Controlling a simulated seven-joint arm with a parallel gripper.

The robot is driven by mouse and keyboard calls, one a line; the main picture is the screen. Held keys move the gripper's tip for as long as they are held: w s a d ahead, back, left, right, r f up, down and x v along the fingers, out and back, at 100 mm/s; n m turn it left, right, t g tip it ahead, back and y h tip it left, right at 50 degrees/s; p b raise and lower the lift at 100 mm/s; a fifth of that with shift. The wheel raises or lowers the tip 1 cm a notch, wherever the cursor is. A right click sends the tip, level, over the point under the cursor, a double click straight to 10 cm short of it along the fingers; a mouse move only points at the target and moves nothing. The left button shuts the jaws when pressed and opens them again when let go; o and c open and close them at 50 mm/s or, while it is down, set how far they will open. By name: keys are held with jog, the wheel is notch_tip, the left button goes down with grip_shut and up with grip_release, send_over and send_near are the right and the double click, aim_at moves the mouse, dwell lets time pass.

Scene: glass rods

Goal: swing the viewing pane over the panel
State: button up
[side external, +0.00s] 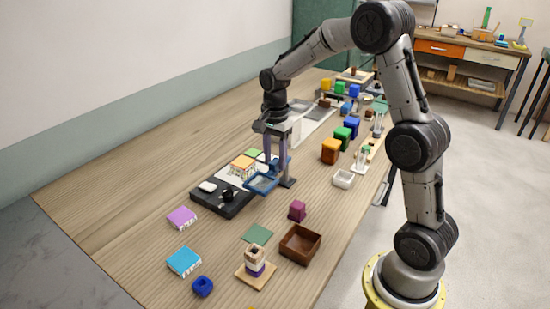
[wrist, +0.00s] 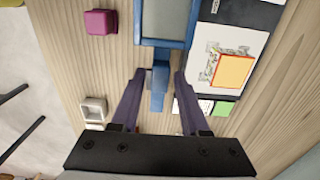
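The viewing pane (side external: 262,182) is a flat, see-through sheet in a blue frame, beside the right edge of the black panel (side external: 228,208). In the wrist view the pane (wrist: 165,18) is at the top centre, and a dark panel edge (wrist: 243,12) is to its right. A blue handle (wrist: 158,85) sticks out from the frame. My gripper (side external: 276,160) is low over the pane's far end.
A dark post (side external: 288,170) stands beside the pane. On the panel are a black knob (side external: 227,194) and a white piece (side external: 207,187). A maroon block (side external: 297,211) and a white dish (side external: 343,179) stand to the right. A brown tray (side external: 300,244) is nearer the front.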

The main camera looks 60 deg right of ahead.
grip_shut()
dwell(1.2)
